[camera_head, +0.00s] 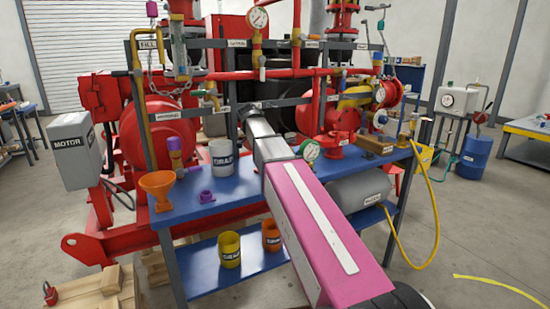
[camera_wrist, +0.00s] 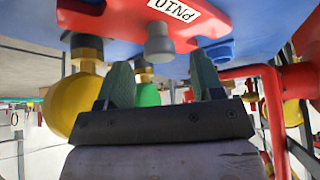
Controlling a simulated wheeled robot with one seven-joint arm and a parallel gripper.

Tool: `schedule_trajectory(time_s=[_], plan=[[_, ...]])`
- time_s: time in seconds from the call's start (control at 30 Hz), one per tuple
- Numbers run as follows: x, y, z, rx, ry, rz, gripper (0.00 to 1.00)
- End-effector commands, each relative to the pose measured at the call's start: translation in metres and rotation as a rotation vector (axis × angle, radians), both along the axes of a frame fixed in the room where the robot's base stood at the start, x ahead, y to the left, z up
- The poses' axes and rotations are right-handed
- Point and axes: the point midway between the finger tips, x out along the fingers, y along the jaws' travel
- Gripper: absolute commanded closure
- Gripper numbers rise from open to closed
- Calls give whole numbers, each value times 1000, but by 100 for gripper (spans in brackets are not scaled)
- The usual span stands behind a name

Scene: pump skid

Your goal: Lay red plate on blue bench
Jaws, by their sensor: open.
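The blue bench (camera_head: 236,190) stands in the middle of the head view, with a lower blue shelf. In the wrist view a red plate (camera_wrist: 112,20) with a white PN10 label and a grey bolt head lies across the top against a blue surface. I cannot tell whether that surface is the bench. I cannot single out this plate in the head view. My gripper (camera_wrist: 162,78) is open, its two greenish fingers apart, near the plate's edge and with nothing clearly between them. In the head view my pink arm reaches over the bench, and the fingers cannot be made out.
An orange funnel (camera_head: 157,187), a grey mug (camera_head: 222,159) and a purple part (camera_head: 206,196) stand on the bench's left. A red flanged part (camera_head: 333,143) and gauge (camera_head: 310,150) are right of my arm. Red pipes rise behind. A yellow hose (camera_head: 433,205) hangs at right.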

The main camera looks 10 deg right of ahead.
Motion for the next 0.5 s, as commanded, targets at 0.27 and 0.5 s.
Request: schedule_trajectory(time_s=[0.27,0.5], plan=[[4,28,49,0,-2,1,39],[4,40,71,0,0,0,39]])
